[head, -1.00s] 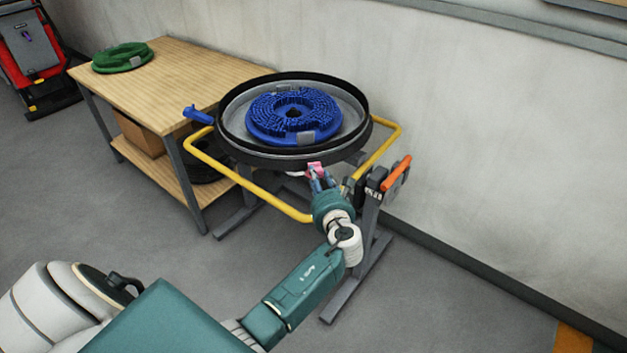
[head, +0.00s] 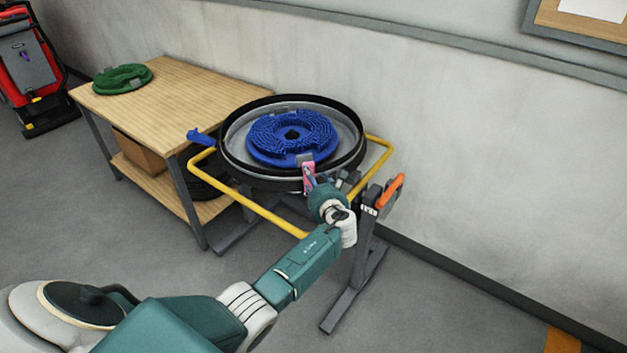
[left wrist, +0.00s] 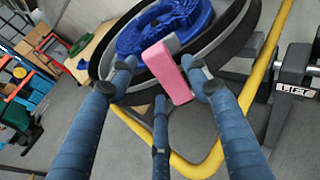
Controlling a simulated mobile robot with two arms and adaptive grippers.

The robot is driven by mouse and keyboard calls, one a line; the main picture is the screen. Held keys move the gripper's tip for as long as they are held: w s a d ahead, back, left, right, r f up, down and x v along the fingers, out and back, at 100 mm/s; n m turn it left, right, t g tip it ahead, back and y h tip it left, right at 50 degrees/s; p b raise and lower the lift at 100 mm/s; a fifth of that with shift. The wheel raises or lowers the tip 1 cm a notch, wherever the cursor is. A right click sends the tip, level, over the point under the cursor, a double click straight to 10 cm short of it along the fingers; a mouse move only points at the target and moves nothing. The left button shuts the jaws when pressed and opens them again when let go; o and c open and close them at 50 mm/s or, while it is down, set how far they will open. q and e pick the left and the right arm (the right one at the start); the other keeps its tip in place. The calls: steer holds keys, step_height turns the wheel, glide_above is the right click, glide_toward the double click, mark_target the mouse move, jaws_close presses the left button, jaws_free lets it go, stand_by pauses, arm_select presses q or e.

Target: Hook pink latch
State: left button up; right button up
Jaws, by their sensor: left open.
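The pink latch (head: 308,176) stands at the near rim of the round tub (head: 234,168). It also shows in the left wrist view (left wrist: 167,71), where its upper end reaches the black rim beside the grey piece on the blue brush. My left gripper (head: 312,186) is at the latch. In the left wrist view its blue fingers (left wrist: 165,90) are open, spread on both sides of the latch and below it. I cannot tell whether a finger touches it. Whether the latch is caught on the rim is unclear. My right gripper is not in view.
A blue round brush (head: 270,140) lies in the tub. A yellow tube frame (head: 262,213) surrounds the tub, and a stand with an orange handle (head: 391,191) is to its right. A wooden table (head: 185,88) holding a green disc (head: 122,79) stands left.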

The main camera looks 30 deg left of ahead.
arm_select(q)
steer(key=v, duration=1.2)
steer(key=shift+f, duration=0.15)
steer(key=s+d+f+n+g+h+b, duration=0.1)
steer(key=s+d+f+n+h, duration=0.15)
steer(key=s+f, duration=0.65)
steer(key=s+d+f+n+g+h, duration=0.1)
steer(key=s+f+n+g+h, duration=0.15)
steer(key=f, duration=1.15)
steer(key=s+d+f+n+g+h+b, duration=0.1)
steer(key=s+d+f+n+h, duration=0.15)
steer(key=s+f, duration=0.65)
steer(key=s+d+f+n+g+h, duration=0.1)
steer(key=s+f+n, duration=0.4)
steer(key=s, duration=0.6)
steer(key=s+d+f+n+g+h, duration=0.1)
steer(key=s+f+n+g, duration=0.1)
steer(key=s+f+n, duration=0.4)
steer(key=s+d+f+n+g+h+b, duration=0.1)
steer(key=s+f+n, duration=0.5)
steer(key=s, duration=1.2)
step_height(320, 180, down, 4)
steer(key=shift+f+g, duration=0.25)
steer(key=shift+g, duration=0.1)
